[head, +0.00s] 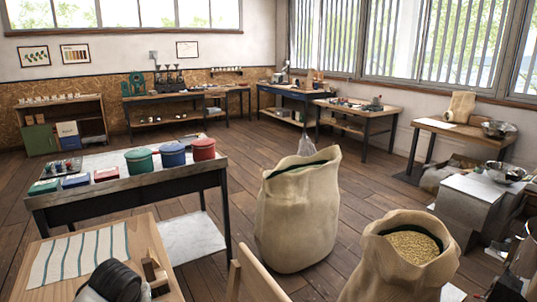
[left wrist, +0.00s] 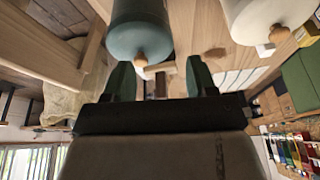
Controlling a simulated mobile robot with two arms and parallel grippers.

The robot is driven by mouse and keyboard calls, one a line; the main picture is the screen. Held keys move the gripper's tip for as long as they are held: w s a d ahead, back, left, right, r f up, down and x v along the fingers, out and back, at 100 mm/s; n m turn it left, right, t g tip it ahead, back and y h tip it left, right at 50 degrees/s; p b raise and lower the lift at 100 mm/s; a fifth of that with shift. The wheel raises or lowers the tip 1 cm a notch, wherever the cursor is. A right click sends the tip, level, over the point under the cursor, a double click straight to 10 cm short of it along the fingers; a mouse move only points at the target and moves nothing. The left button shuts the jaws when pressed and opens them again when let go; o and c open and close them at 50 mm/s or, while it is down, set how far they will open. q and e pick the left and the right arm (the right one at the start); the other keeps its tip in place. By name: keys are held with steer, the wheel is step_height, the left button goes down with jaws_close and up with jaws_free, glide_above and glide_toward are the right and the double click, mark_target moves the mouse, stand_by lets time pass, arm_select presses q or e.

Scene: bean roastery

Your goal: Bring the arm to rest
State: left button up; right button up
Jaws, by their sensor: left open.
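My left gripper (left wrist: 159,78) shows in the left wrist view, with its two dark green fingers spread apart and nothing held between them. A teal canister (left wrist: 140,25) with a wooden knob shows just beyond the fingers, appearing upside down in this view. I cannot tell whether a finger touches it. A white canister (left wrist: 266,18) with a similar knob shows to its right. In the head view a black rounded shape (head: 112,282) shows at the bottom left; I cannot tell whether it is part of my arm. My right gripper is in neither view.
A wooden table (head: 168,252) with a striped cloth (head: 80,252) is close at the lower left. Behind it a metal-topped table (head: 110,164) carries colored tins. An open sack (head: 298,215) and a bean-filled sack (head: 395,275) stand at center and right. Floor beyond is open.

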arm_select(q)
steer(key=s+d+f+m+h, duration=0.1)
steer(key=s+d+f+m, duration=0.1)
steer(key=s+d+f, duration=0.45)
steer(key=s+d+f+m+h, duration=0.1)
steer(key=s+d+f+m, duration=0.2)
steer(key=s, duration=0.6)
steer(key=s+r+m, duration=0.1)
steer(key=s+r, duration=0.1)
steer(key=s, duration=1.2)
step_height(320, 180, down, 24)
steer(key=g, duration=0.1)
steer(key=s+a+f+g, duration=0.1)
steer(key=s+a+f, duration=0.1)
steer(key=s+f, duration=1.5)
steer(key=shift+a+f+m+g, duration=0.15)
steer(key=shift+f+m+g, duration=0.15)
steer(key=shift+f+g, duration=0.15)
